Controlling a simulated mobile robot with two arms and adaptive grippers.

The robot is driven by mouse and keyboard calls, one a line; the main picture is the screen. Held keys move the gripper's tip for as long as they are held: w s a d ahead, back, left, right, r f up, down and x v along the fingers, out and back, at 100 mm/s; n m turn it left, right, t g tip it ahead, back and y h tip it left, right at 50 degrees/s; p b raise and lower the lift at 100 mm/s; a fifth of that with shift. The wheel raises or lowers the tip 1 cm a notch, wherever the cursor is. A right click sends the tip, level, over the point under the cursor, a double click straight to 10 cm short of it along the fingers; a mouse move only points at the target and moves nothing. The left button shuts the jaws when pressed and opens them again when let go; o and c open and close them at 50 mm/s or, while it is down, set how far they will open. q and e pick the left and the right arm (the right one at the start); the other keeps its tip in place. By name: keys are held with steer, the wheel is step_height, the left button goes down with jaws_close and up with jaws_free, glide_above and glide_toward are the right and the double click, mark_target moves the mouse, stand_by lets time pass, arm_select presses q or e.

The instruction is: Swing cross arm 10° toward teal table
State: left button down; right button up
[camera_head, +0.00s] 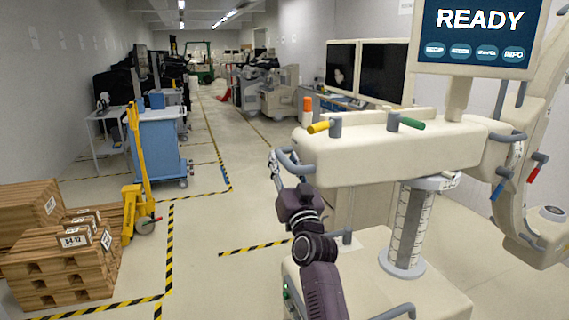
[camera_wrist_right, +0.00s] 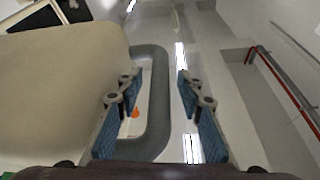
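The cross arm (camera_head: 400,150) is a thick cream beam on a graduated column (camera_head: 408,225), with a grey loop handle (camera_head: 296,168) at its left end. My right gripper (camera_head: 275,162) is at this handle. In the right wrist view, the fingers of my right gripper (camera_wrist_right: 160,95) are spread, with the grey handle bar (camera_wrist_right: 157,110) between them; a gap shows beside the bar, so they are not closed on it. A blue-sided table or cart (camera_head: 160,145) stands at the left, the closest match to the teal table. My left gripper is not in view.
A yellow pallet jack (camera_head: 138,190) and wooden pallets (camera_head: 60,270) stand at the left. A screen reading READY (camera_head: 478,35) is above the cross arm. Yellow and green levers sit on its top. The floor between the machine and the blue cart is clear.

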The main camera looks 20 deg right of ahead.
jaws_close()
stand_by(0.3)
steer(key=shift+d, duration=0.1)
